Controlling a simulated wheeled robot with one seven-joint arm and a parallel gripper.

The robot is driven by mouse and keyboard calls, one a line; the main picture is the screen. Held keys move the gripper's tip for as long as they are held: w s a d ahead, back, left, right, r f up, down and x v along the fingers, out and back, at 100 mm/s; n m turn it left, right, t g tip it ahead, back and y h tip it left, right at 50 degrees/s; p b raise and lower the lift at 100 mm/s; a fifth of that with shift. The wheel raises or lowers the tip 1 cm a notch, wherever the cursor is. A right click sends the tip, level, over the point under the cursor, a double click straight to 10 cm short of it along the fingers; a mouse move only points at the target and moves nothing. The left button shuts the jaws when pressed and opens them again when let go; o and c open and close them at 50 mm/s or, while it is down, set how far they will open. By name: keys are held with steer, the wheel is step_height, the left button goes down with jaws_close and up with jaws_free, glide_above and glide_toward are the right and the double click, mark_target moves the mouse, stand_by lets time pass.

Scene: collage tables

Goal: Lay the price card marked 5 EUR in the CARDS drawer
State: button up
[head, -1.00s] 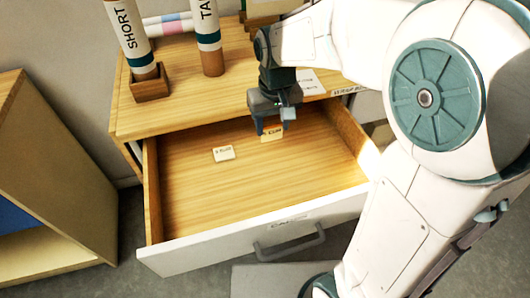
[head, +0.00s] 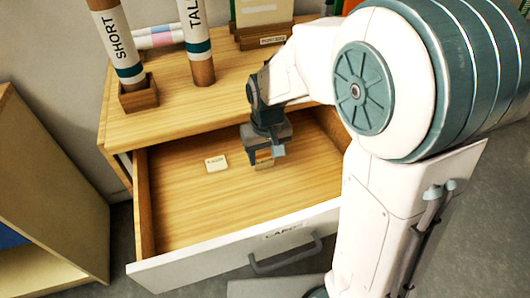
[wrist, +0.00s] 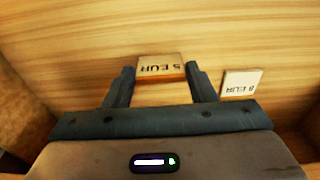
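The price card marked 5 EUR (wrist: 161,68) is between my gripper's fingertips (wrist: 160,75) in the wrist view. The fingers meet its two side edges, so my gripper appears shut on it. In the head view, my gripper (head: 265,151) is down inside the open CARDS drawer (head: 180,207), with the card (head: 265,162) partly hidden under it. The card is low over the drawer floor; I cannot tell whether it touches. The drawer is pulled out, with its label on the white front.
Another card, seemingly marked 8 EUR (wrist: 241,84), lies flat on the drawer floor, left of my gripper in the head view (head: 217,163). Bare floor surrounds it. SHORT (head: 118,45) and TALL (head: 198,45) tubes stand on the cabinet top. A wooden shelf (head: 45,200) stands at the left.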

steer(key=shift+o, duration=1.4)
step_height(320, 180, up, 12)
steer(key=s+p, duration=0.1)
steer(key=p, duration=0.2)
steer(key=s+d+f+m+t, duration=0.1)
steer(key=s+d+f+m, duration=0.2)
steer(key=s+d, duration=0.8)
steer(key=shift+s+d, duration=0.3)
steer(key=shift+s, duration=0.55)
steer(key=shift+r, duration=0.1)
